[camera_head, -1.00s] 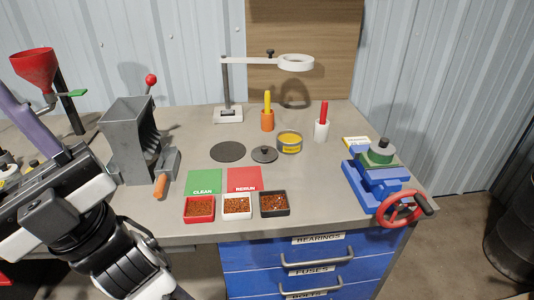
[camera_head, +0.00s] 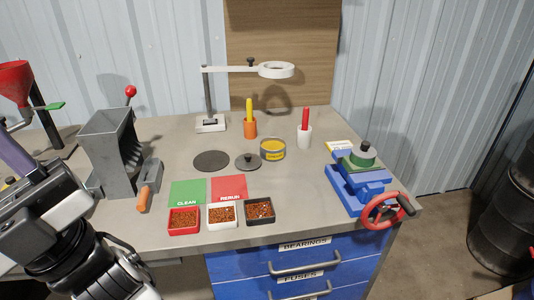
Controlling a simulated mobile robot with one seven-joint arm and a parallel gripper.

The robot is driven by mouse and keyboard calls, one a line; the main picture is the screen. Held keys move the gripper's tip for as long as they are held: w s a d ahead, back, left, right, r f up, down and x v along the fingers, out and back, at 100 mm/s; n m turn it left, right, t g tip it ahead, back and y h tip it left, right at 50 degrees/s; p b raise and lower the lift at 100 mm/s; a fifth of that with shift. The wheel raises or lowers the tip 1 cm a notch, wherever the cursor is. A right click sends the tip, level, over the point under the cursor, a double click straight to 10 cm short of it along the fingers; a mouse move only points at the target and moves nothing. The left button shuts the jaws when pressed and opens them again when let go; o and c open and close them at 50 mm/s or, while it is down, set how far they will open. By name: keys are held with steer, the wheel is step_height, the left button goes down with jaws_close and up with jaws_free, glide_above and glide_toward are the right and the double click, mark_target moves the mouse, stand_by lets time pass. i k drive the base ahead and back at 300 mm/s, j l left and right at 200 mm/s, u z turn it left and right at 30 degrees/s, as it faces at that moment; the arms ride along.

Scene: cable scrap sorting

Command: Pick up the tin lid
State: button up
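The tin lid (camera_head: 248,162) is a small dark grey disc with a dark knob on top. It lies flat on the grey workbench (camera_head: 300,185), knob up. The round dark mat (camera_head: 211,161) lies just to its left. The open tin (camera_head: 273,150), with a yellow label and yellow contents, stands just to its right and slightly behind. My arm comes in at the lower left of the view, well away from the lid. My gripper's fingers cannot be made out in this view.
Green CLEAN (camera_head: 189,191) and red RERUN (camera_head: 229,189) mats lie in front of the lid. Three granule trays, red (camera_head: 184,230), white (camera_head: 222,225) and black (camera_head: 260,221), line the front edge. A grey hopper machine (camera_head: 110,150) stands left, a blue vise (camera_head: 350,190) right, a ring lamp (camera_head: 210,122) behind.

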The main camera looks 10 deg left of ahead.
mark_target(247, 162)
steer(key=k+j, duration=0.1)
steer(key=j, duration=0.5)
steer(key=k+j, duration=0.1)
steer(key=j, duration=1.15)
steer(key=i, duration=0.95)
